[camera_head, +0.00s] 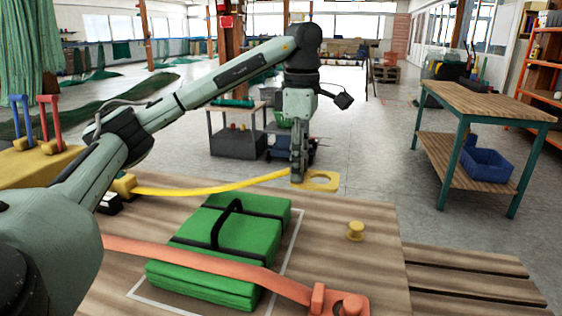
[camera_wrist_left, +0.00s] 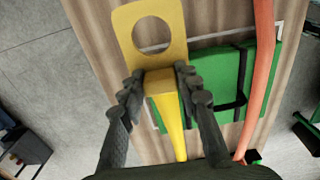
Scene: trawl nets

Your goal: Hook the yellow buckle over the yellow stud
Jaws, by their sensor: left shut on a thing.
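The yellow buckle (camera_head: 326,188) is a flat plate with a round hole, at the end of a yellow strap (camera_head: 215,188). My left gripper (camera_head: 298,178) is shut on the buckle's narrow strap end and holds it near the far edge of the wooden table. In the left wrist view, the buckle (camera_wrist_left: 172,58) sticks out beyond the fingertips (camera_wrist_left: 160,86), its hole empty. The yellow stud (camera_head: 355,230) stands upright on the table, nearer and to the right of the buckle, apart from it. The wrist view does not show the stud. My right gripper is not in view.
A green folded net bundle (camera_head: 240,238) with black straps lies on the table (camera_head: 375,275). A red strap (camera_head: 205,262) crosses it to a red buckle (camera_head: 322,300) at the front. Red and blue levers (camera_head: 48,120) stand at left. Bare wood surrounds the stud.

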